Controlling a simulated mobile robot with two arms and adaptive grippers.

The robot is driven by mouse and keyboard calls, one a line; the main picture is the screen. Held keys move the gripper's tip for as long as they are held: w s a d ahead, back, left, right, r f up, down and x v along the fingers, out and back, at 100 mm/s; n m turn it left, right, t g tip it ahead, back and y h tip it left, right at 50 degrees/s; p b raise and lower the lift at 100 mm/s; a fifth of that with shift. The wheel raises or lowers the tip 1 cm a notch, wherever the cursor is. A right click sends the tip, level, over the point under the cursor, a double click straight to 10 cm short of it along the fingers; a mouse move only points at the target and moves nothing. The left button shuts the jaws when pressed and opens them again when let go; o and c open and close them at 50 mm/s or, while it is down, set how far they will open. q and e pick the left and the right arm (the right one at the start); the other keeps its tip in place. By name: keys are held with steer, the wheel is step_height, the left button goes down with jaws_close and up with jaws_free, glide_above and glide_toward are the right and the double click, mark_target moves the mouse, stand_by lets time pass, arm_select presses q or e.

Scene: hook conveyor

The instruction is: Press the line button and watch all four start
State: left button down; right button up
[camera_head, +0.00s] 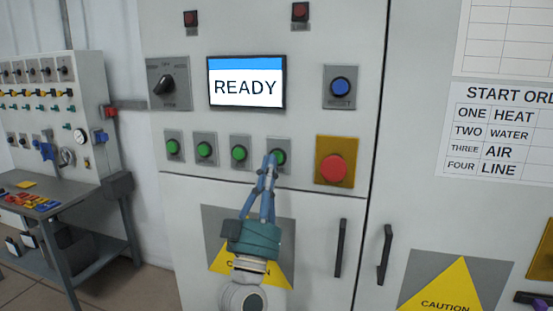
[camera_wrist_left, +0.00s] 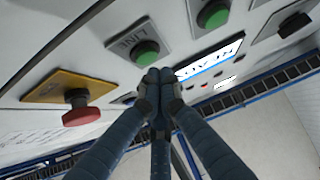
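The line button is the rightmost green button (camera_head: 279,157) in a row of green buttons on the white cabinet. In the left wrist view its plate reads LINE and its green cap (camera_wrist_left: 146,53) shows just beyond my fingertips. My left gripper (camera_head: 270,160) has its blue fingers drawn together at the tips, empty, in front of this button. In the left wrist view the fingertips (camera_wrist_left: 158,76) are close to the cap; I cannot tell whether they touch. The other green buttons (camera_head: 239,153) run to the left. The screen (camera_head: 247,84) reads READY. My right gripper is not seen.
A red mushroom button (camera_head: 334,168) on a yellow plate sits just right of the line button. A blue reset button (camera_head: 340,87) and a black rotary switch (camera_head: 167,84) are above. A START ORDER sheet (camera_head: 505,130) lists heat, water, air, line. A workbench (camera_head: 70,195) stands left.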

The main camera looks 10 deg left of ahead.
arm_select(q)
steer(key=shift+w, duration=0.1)
steer(key=shift+w, duration=0.35)
steer(key=shift+w, duration=0.35)
stand_by(0.7)
steer(key=shift+s, duration=0.1)
steer(key=shift+s+p, duration=0.3)
steer(key=shift+s, duration=0.4)
steer(key=s+p, duration=0.2)
steer(key=s, duration=0.3)
steer(key=shift+a, duration=0.2)
